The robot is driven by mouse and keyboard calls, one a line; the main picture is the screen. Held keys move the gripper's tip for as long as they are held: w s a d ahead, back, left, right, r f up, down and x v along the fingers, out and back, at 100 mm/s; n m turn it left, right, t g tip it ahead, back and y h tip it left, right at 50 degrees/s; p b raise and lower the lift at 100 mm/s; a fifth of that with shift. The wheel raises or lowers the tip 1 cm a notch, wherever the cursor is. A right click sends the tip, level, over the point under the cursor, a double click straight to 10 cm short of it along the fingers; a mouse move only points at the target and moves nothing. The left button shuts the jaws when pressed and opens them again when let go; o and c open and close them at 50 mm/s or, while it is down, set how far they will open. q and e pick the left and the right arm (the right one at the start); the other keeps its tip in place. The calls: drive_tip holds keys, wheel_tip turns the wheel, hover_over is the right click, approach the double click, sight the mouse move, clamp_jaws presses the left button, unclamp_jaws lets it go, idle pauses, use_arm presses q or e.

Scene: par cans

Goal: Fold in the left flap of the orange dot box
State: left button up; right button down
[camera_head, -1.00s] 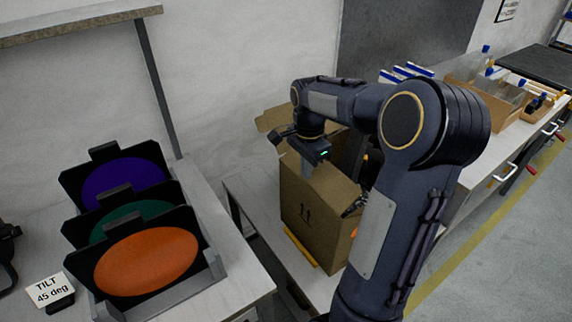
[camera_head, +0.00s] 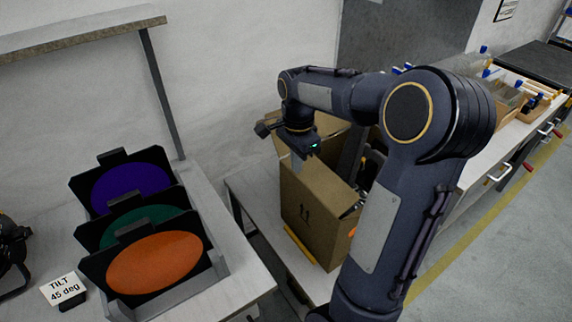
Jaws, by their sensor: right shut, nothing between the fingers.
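The orange dot box (camera_head: 312,222) is an open brown carton with printed arrows on its near face. A sliver of its orange dot (camera_head: 352,232) shows beside my right arm. My right gripper (camera_head: 297,161) is shut and empty, pointing down at the box's top left edge. A raised brown flap (camera_head: 325,136) shows behind the gripper, partly covered by my arm. I cannot tell whether the fingers touch the left flap or how far it is folded. My arm hides the box's right side, and dark contents show in its opening. My left gripper is out of view.
A rack of discs (camera_head: 155,262), purple, green and orange, stands on the left table, with a "TILT 45 deg" sign (camera_head: 63,289) beside it. Bins and bottles fill the bench (camera_head: 478,165) at right.

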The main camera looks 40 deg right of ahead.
wheel_tip(320, 180, up, 7)
drive_tip(key=p, duration=0.5)
drive_tip(key=shift+f, duration=0.1)
drive_tip(key=s+a+n+t+y, duration=0.3)
drive_tip(key=s+a+n+t, duration=0.2)
drive_tip(key=s+a+n, duration=1.1)
drive_tip(key=a+n, duration=0.1)
drive_tip(key=a, duration=0.2)
drive_tip(key=shift+s+a+n+t+y, duration=0.25)
drive_tip(key=shift+a+n+t+y, duration=0.05)
drive_tip(key=shift+y, duration=0.1)
drive_tip(key=shift+s, duration=0.15)
